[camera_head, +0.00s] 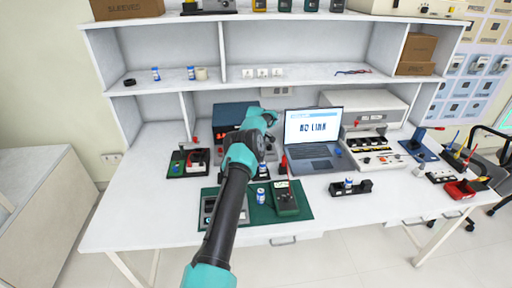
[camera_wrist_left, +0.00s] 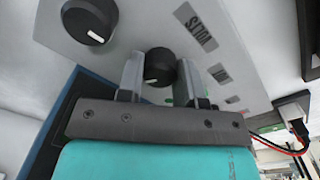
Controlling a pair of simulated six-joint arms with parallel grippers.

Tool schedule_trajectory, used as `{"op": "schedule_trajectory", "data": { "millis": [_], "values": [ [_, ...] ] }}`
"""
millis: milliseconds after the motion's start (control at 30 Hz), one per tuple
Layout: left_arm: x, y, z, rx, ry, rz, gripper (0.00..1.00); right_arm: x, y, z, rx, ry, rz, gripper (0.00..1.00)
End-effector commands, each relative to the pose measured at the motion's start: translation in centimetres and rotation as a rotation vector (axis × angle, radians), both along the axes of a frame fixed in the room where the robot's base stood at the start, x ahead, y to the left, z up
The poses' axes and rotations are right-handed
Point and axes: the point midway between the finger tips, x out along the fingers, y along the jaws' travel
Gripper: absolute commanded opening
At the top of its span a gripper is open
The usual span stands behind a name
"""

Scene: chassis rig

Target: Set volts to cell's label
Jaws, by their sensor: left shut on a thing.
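My left gripper (camera_wrist_left: 160,78) is at the front panel of a bench supply. Its two fingers are shut on a black knob (camera_wrist_left: 158,62) with a white pointer mark. A second black knob (camera_wrist_left: 90,20) sits further left on the grey panel, clear of the fingers. A printed label reading like VOLTS (camera_wrist_left: 192,24) is near the gripped knob. In the head view the blue supply (camera_head: 227,112) is partly hidden by my arm, with part of a red display showing. A small blue-and-white cell (camera_head: 348,184) stands in a black holder; its label is too small to read. My right gripper is not in view.
A laptop (camera_head: 312,137) reading NO LINK stands right of my arm. A red-and-black wire pair (camera_wrist_left: 280,143) runs near the panel's right side. A shelf overhangs the bench.

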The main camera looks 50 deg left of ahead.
Motion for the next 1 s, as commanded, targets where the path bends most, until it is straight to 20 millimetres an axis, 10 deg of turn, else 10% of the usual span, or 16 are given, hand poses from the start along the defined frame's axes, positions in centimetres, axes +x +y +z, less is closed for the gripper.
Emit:
{"op": "schedule_trajectory", "data": {
  "millis": [1000],
  "values": [
    [0.08, 0.00, -0.02, 0.000, 0.000, -0.948, 0.10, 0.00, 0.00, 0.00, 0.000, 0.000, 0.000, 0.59]
  ]
}}
